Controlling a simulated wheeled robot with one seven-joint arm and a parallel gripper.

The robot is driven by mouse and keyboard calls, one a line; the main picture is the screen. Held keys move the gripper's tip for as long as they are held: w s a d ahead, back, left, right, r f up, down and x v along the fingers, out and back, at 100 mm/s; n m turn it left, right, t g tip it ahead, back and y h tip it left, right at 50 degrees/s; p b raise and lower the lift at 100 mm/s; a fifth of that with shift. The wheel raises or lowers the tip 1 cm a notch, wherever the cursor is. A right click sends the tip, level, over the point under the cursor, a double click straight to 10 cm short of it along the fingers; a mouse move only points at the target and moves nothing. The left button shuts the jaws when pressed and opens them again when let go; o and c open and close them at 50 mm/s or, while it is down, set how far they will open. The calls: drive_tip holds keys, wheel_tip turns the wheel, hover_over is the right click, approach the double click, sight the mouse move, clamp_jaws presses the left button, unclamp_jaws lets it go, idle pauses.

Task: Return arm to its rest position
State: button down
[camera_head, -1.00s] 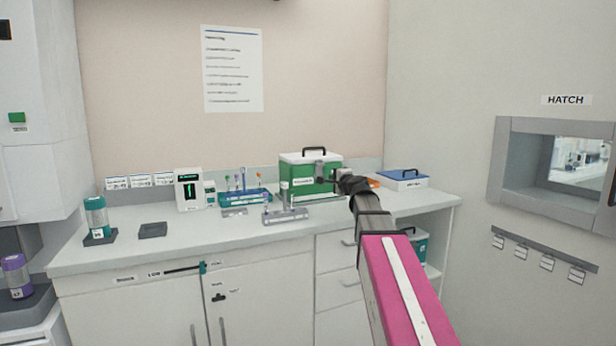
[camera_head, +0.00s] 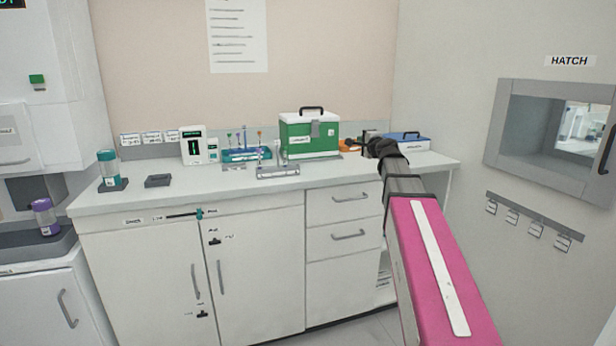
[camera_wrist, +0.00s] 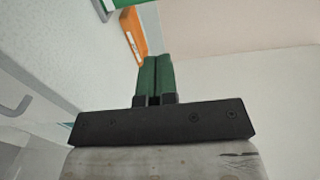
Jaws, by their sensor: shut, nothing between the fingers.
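My arm (camera_head: 440,270), with a pink cover and a white stripe, reaches from the lower right up to the right end of the counter in the head view. My gripper shows in the wrist view (camera_wrist: 153,62), with its two green fingers together and nothing between them. In the head view the gripper is mostly hidden behind the dark wrist. It is near an orange object (camera_head: 349,146) and the blue-lidded white box (camera_head: 406,143). The orange object also shows in the wrist view (camera_wrist: 134,36), just beyond and left of the fingertips.
A green box with a white lid (camera_head: 300,140) stands on the counter (camera_head: 225,185), left of my gripper. A tube rack (camera_head: 245,155), a grey holder (camera_head: 278,172) and a teal-capped jar (camera_head: 109,168) stand further left. A hatch (camera_head: 550,135) is in the right wall.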

drive_tip(key=s+a+f+n+g, duration=0.25)
drive_tip(key=s+f, duration=0.25)
drive_tip(key=f, duration=0.5)
drive_tip(key=s+a+f+n+g+h, duration=0.1)
drive_tip(key=s+f+n+g, duration=0.3)
drive_tip(key=f, duration=0.7)
drive_tip(key=s+a+f+n+g, duration=0.25)
drive_tip(key=s+f, duration=0.25)
drive_tip(key=f, duration=0.5)
drive_tip(key=s+d+f+n+g+h, duration=0.2)
drive_tip(key=s+f+g, duration=0.2)
drive_tip(key=s+f, duration=0.4)
drive_tip(key=s+d+f+n+g+h, duration=0.2)
drive_tip(key=s+f+n+g, duration=0.1)
drive_tip(key=s+f, duration=0.5)
drive_tip(key=shift+s+d+f+g+h, duration=0.25)
drive_tip(key=shift+s+g, duration=0.35)
drive_tip(key=shift+s, duration=0.6)
